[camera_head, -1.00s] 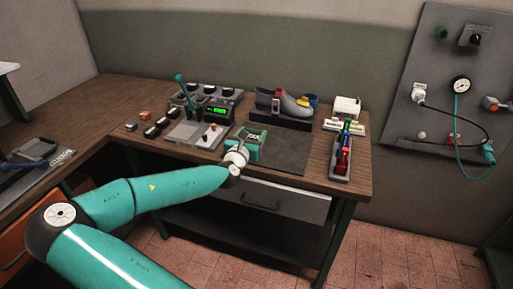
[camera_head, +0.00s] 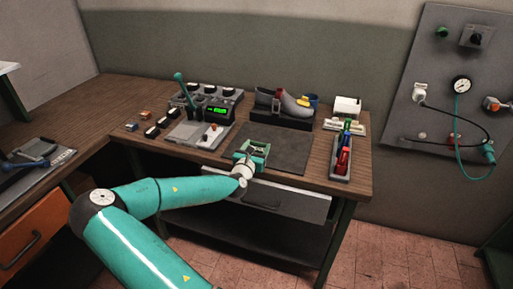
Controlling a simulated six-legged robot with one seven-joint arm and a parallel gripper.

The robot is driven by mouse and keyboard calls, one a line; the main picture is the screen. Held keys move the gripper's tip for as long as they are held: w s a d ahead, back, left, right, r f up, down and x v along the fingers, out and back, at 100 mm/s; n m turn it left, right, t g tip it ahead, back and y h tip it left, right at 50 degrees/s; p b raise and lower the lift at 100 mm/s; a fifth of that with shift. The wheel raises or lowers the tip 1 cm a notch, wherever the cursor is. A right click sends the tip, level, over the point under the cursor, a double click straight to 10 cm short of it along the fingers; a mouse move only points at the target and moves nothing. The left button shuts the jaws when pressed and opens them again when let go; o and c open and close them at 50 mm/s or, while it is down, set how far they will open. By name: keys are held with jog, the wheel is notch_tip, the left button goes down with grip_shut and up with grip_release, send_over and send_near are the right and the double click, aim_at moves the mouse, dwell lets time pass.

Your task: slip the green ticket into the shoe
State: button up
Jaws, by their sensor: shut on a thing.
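The grey shoe (camera_head: 295,105) lies on a dark stand at the back of the bench, with a red piece across it and a yellow piece near its right end. My gripper (camera_head: 255,148) is teal and is over the front edge of the dark mat, in front of the shoe and apart from it. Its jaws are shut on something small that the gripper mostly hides. I cannot make out its colour or shape. I cannot pick out the green ticket for certain in this view.
A control panel (camera_head: 205,115) with a green lever stands left of the mat (camera_head: 285,158).

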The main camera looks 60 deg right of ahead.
jog(key=o, duration=0.9)
jog(key=shift+o, duration=0.2)
jog(key=shift+r, duration=0.1)
jog(key=s+a, duration=0.2)
jog(key=a, duration=1)
